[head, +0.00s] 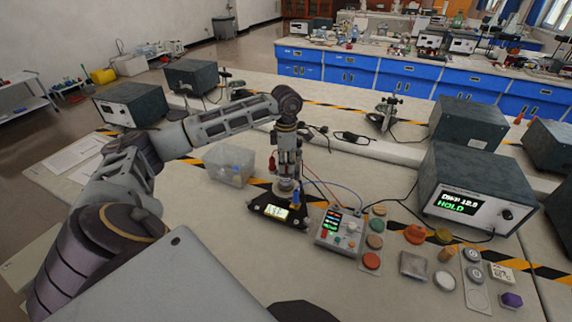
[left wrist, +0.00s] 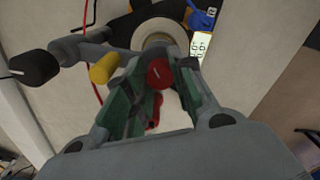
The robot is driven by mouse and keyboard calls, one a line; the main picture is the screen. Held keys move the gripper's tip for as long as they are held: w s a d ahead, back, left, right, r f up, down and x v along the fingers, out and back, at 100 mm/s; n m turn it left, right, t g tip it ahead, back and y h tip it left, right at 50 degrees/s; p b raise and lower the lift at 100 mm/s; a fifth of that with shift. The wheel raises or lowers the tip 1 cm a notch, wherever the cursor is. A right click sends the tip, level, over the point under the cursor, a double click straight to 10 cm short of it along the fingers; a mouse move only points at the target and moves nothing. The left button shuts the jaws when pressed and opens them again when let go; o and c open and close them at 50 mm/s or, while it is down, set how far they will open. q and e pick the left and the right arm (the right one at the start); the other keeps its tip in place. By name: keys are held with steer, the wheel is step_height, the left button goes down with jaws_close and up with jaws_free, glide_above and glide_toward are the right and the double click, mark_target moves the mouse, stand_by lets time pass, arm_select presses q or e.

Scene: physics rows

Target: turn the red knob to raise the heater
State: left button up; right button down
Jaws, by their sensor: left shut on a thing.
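The red knob (left wrist: 160,73) shows in the left wrist view between the fingers of my left gripper (left wrist: 158,85). My left gripper is shut on it, with a finger on each side. A yellow knob (left wrist: 103,68) and a black knob (left wrist: 35,68) sit to its left on the same grey stand. In the head view my left gripper (head: 287,178) points down over a black base (head: 262,199) with a lit display (head: 275,211), and it hides most of the stand. The heater cannot be made out clearly. My right gripper is not in view.
A clear bin (head: 230,165) stands left of the base. A small control box (head: 338,228) with a lit screen and several coloured buttons are to its right. A large grey unit reading HOLD (head: 465,195) stands farther right. Red and blue wires run near the gripper.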

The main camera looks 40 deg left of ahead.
arm_select(q)
steer(key=n, duration=1)
steer(key=shift+b, duration=0.35)
steer(key=shift+r, duration=0.1)
steer(key=o, duration=1.1)
steer(key=shift+c, duration=0.2)
step_height(320, 180, up, 12)
stand_by(0.5)
stand_by(0.6)
